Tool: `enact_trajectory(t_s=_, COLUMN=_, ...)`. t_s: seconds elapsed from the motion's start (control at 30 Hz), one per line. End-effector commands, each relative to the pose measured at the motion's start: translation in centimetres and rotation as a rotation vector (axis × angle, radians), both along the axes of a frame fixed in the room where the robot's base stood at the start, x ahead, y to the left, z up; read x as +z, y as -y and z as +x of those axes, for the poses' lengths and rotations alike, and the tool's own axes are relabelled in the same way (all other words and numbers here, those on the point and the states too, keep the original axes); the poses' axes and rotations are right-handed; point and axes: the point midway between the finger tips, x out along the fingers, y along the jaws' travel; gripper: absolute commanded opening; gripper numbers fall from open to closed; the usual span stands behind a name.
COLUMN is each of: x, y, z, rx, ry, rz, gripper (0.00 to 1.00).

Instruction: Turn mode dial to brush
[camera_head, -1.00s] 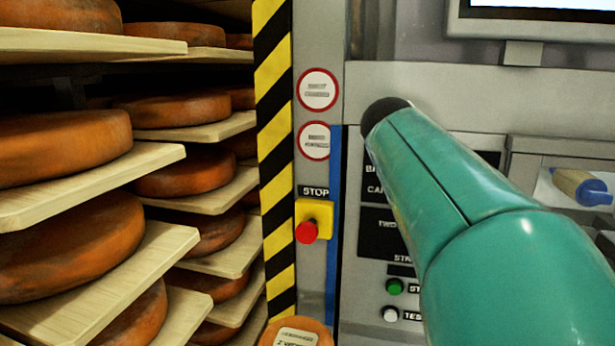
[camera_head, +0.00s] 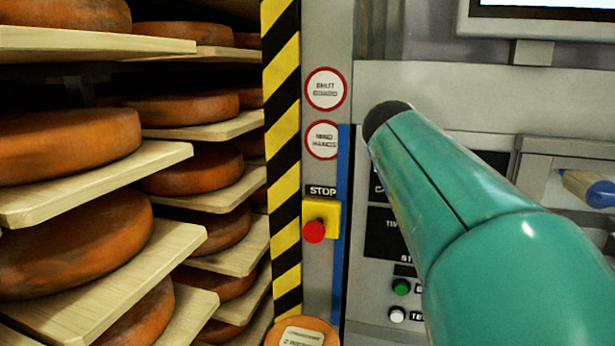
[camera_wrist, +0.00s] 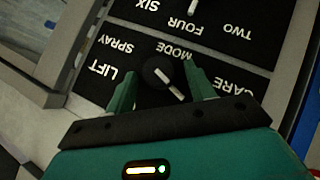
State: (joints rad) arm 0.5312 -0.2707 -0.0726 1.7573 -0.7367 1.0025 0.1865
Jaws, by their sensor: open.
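The mode dial (camera_wrist: 163,76) is a round black knob with a white pointer line, in the middle of the wrist view. Its panel appears upside down there, with the words LIFT, SPRAY, MODE and CARE around the knob. The pointer slants toward the lower right of the picture. I cannot read a BRUSH label. My gripper (camera_wrist: 160,73) is open, with one green finger on each side of the dial; I cannot tell whether either touches it. In the head view my green arm covers the dial and the gripper.
A second dial (camera_wrist: 193,5), marked SIX, FOUR and TWO, is at the top of the wrist view. The head view shows a red stop button (camera_head: 314,231), a green button (camera_head: 401,287), a white button (camera_head: 397,314), a striped post (camera_head: 283,160) and cheese shelves (camera_head: 110,190) at left.

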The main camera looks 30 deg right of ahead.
Motion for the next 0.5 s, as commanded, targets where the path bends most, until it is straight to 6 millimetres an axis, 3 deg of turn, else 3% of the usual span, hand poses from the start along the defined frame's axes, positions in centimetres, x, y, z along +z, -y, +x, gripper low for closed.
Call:
enact_trajectory(t_s=0.23, x=1.0, y=-1.3, z=-0.2, rx=0.002, ry=0.002, rz=-0.001, gripper=0.54)
enact_trajectory(t_s=0.5, x=4.4, y=-5.8, z=-1.2, rx=0.003, ry=0.003, rz=-0.002, gripper=0.54)
